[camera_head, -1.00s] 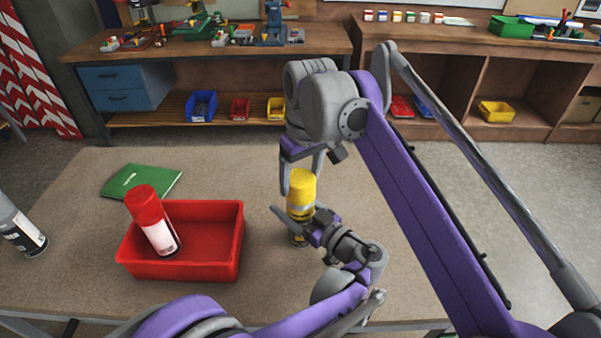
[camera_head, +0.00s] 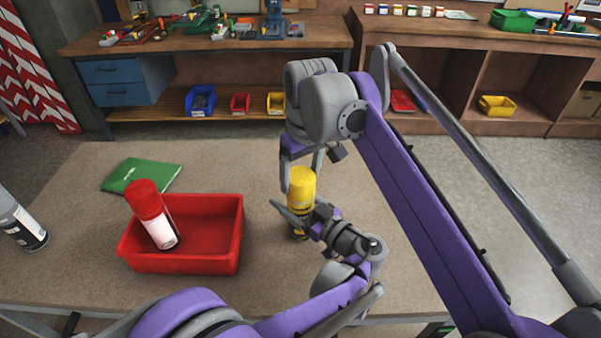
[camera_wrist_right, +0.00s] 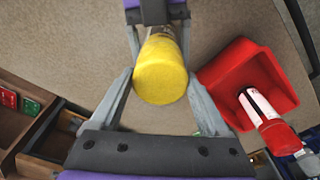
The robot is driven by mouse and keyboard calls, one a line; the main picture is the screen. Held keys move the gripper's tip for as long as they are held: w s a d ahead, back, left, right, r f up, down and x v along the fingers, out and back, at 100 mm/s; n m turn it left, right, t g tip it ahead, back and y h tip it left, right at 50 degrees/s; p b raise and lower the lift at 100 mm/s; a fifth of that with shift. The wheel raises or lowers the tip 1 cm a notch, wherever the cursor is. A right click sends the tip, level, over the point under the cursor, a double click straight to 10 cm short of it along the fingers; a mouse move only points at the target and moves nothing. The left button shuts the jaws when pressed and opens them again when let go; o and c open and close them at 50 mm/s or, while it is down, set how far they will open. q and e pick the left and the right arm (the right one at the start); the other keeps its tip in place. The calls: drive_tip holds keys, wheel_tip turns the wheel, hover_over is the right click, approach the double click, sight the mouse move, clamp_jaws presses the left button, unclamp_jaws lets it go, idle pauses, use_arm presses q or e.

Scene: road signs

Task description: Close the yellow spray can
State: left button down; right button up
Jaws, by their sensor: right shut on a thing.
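The yellow spray can (camera_head: 301,218) stands upright on the table, with its yellow cap (camera_head: 301,179) on top. My right gripper (camera_head: 301,184) reaches down from above and is shut on the cap. In the right wrist view the cap (camera_wrist_right: 161,72) sits between the two fingers. My left gripper (camera_head: 291,220) comes in low from the front and is shut around the can's body. Its fingers also show on both sides of the can in the right wrist view (camera_wrist_right: 159,42). The joint between cap and can is partly hidden.
A red tray (camera_head: 235,255) stands left of the can with a red-capped spray can (camera_head: 150,212) leaning in it. A green book (camera_head: 141,175) lies behind the tray. Another spray can (camera_head: 20,222) stands at the far left. The table's back middle is clear.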

drive_tip(key=shift+f, duration=0.25)
drive_tip(key=o, duration=1.2)
drive_tip(key=shift+c, duration=0.2)
wheel_tip(320, 180, up, 12)
drive_tip(key=s, duration=0.1)
drive_tip(key=shift+d, duration=0.4)
drive_tip(key=shift+s, duration=0.1)
use_arm(q)
unclamp_jaws()
drive_tip(key=shift+d, duration=0.1)
use_arm(e)
drive_tip(key=shift+f, duration=0.1)
